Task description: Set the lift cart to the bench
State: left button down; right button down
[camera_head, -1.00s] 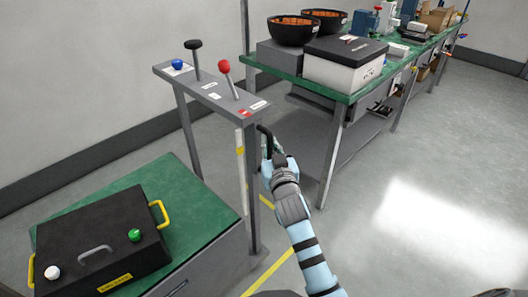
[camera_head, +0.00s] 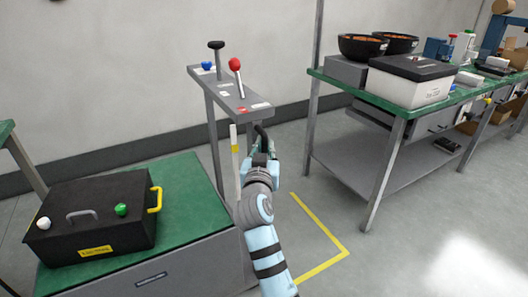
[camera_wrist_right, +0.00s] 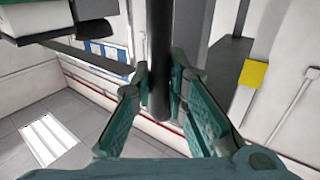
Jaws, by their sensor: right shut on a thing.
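The lift cart has a green top (camera_head: 193,205), a grey body (camera_head: 190,268) and a raised grey lever panel (camera_head: 237,99). A black handle (camera_head: 263,134) sticks out beside the panel's post. My right gripper (camera_head: 262,149) is shut on this handle. In the right wrist view, my right gripper's fingers (camera_wrist_right: 160,95) close on both sides of a dark round bar (camera_wrist_right: 160,45). The bench (camera_head: 352,90), with a green top, stands to the right, apart from the cart. My left gripper is not in view.
A yellow floor line (camera_head: 320,228) runs between cart and bench. Black bowls (camera_head: 362,47) and a white box with a dark lid (camera_head: 411,88) stand on the bench. Another green top (camera_head: 5,131) shows at the left edge.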

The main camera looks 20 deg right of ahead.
jog(key=shift+a+r, duration=0.15)
jog(key=shift+a, duration=0.15)
jog(key=c, duration=1.8)
grip_release()
jog(key=shift+c, duration=0.2)
jog(key=shift+o, duration=1.4)
jog(key=shift+a, duration=0.3)
jog(key=shift+d, duration=0.1)
jog(key=shift+d, duration=0.1)
send_near(262, 112)
jog(key=w+d, duration=0.1)
jog(key=w+d+r, duration=0.2)
jog(key=w, duration=0.1)
jog(key=shift+r, duration=0.25)
jog(key=shift+w+f, duration=0.1)
jog(key=shift+f, duration=0.05)
